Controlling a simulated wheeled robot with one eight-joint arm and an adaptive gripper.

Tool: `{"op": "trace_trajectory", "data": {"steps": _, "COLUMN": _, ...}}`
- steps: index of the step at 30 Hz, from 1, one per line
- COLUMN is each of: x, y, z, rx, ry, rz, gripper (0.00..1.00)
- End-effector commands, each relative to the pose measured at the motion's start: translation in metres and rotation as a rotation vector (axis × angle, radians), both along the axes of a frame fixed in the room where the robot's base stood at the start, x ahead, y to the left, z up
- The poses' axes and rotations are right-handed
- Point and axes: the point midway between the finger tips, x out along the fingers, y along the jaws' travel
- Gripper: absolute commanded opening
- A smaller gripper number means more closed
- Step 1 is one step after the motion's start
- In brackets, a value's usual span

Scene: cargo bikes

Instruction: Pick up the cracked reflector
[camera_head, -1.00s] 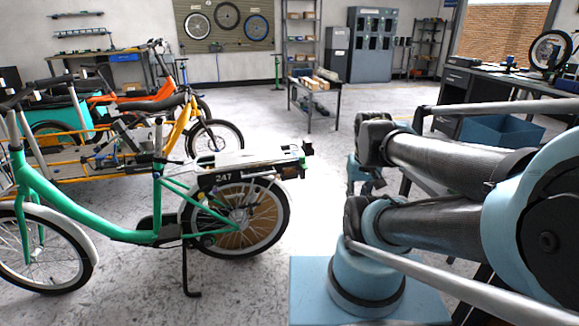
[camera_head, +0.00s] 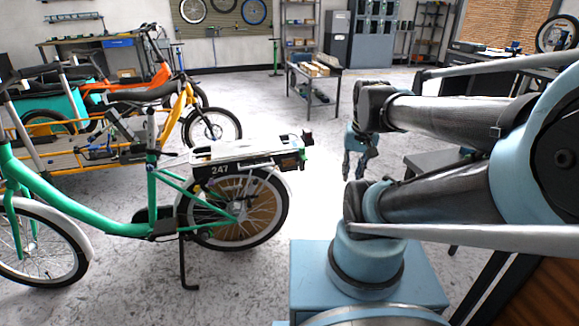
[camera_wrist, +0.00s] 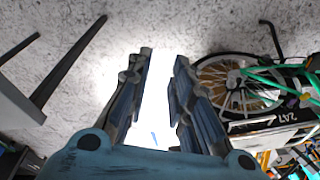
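I cannot make out the cracked reflector for certain in either view. The green cargo bike (camera_head: 110,222), marked 247, stands on its kickstand at left in the head view. A small dark fitting (camera_head: 307,138) sticks up at the tail of its rear rack (camera_head: 235,150). My gripper (camera_head: 357,172) hangs to the right of the rack's tail, apart from it. In the wrist view my gripper (camera_wrist: 163,58) is open and empty over bright floor. The bike's rear wheel (camera_wrist: 232,88) lies right of the fingers there.
A yellow cargo bike (camera_head: 185,122) and an orange bike (camera_head: 150,78) stand behind the green one. A low table with boxes (camera_head: 312,72) stands farther back. Clear floor lies between the green bike and my arm. A grey table (camera_head: 440,160) is behind my arm.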

Motion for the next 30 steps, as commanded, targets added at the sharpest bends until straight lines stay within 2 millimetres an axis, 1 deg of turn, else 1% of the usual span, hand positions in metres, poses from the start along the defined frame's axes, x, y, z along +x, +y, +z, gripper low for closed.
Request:
{"op": "trace_trajectory", "data": {"steps": 1, "x": 0.01, "y": 0.004, "z": 0.009, "rx": 0.019, "ry": 0.01, "rz": -0.036, "gripper": 0.21}}
{"op": "trace_trajectory", "data": {"steps": 6, "x": 0.043, "y": 0.017, "z": 0.03, "rx": 0.082, "ry": 0.052, "rz": -0.177, "gripper": 0.21}}
{"op": "trace_trajectory", "data": {"steps": 11, "x": 0.076, "y": 0.03, "z": 0.047, "rx": 0.136, "ry": 0.096, "rz": -0.308, "gripper": 0.21}}
{"op": "trace_trajectory", "data": {"steps": 15, "x": 0.108, "y": 0.042, "z": 0.057, "rx": 0.179, "ry": 0.138, "rz": -0.423, "gripper": 0.21}}
{"op": "trace_trajectory", "data": {"steps": 17, "x": 0.121, "y": 0.047, "z": 0.06, "rx": 0.196, "ry": 0.159, "rz": -0.472, "gripper": 0.21}}
{"op": "trace_trajectory", "data": {"steps": 24, "x": 0.178, "y": 0.069, "z": 0.067, "rx": 0.255, "ry": 0.244, "rz": -0.666, "gripper": 0.21}}
{"op": "trace_trajectory", "data": {"steps": 30, "x": 0.226, "y": 0.088, "z": 0.064, "rx": 0.292, "ry": 0.32, "rz": -0.825, "gripper": 0.21}}
